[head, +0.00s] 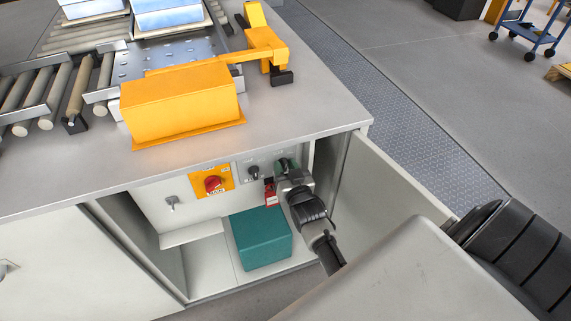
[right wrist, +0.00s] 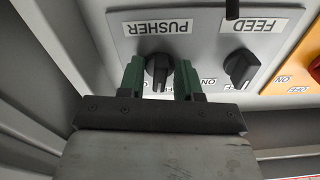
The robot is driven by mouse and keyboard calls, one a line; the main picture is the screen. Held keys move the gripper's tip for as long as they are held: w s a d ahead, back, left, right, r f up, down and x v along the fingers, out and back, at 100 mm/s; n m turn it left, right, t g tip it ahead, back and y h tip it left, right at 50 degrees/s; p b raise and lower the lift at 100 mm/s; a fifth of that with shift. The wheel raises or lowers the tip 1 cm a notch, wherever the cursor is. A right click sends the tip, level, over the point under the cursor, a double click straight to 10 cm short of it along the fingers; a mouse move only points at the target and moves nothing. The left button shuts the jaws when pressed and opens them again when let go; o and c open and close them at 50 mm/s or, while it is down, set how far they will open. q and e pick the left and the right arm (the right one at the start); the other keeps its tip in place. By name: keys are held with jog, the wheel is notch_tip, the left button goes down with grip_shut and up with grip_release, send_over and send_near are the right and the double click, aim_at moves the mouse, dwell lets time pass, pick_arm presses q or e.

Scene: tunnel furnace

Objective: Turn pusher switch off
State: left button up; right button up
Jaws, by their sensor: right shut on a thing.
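The pusher switch (right wrist: 160,68) is a black knob under a PUSHER label on a grey panel (right wrist: 205,48). It shows in the right wrist view, where the picture is upside down. My right gripper (right wrist: 160,77) is shut on this knob, with one green finger on each side. The knob's handle looks about upright in that view; an ON mark is visible on one side, and the other mark is hidden. In the head view my right gripper (head: 283,166) reaches into the open cabinet and covers the knob. My left gripper is not in view.
The black feed knob (right wrist: 241,67) sits beside the pusher switch. A red main switch (head: 213,184) on a yellow plate and a red tag (head: 270,192) are close by. The open cabinet door (head: 385,185) stands right of my arm. A green box (head: 262,240) lies below.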

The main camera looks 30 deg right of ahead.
jog(key=shift+n, duration=0.7)
jog(key=o, duration=0.6)
jog(key=shift+c, duration=0.2)
jog(key=p+v, duration=0.1)
jog(key=v, duration=0.9)
jog(key=shift+s, duration=0.35)
jog(key=shift+a, duration=0.15)
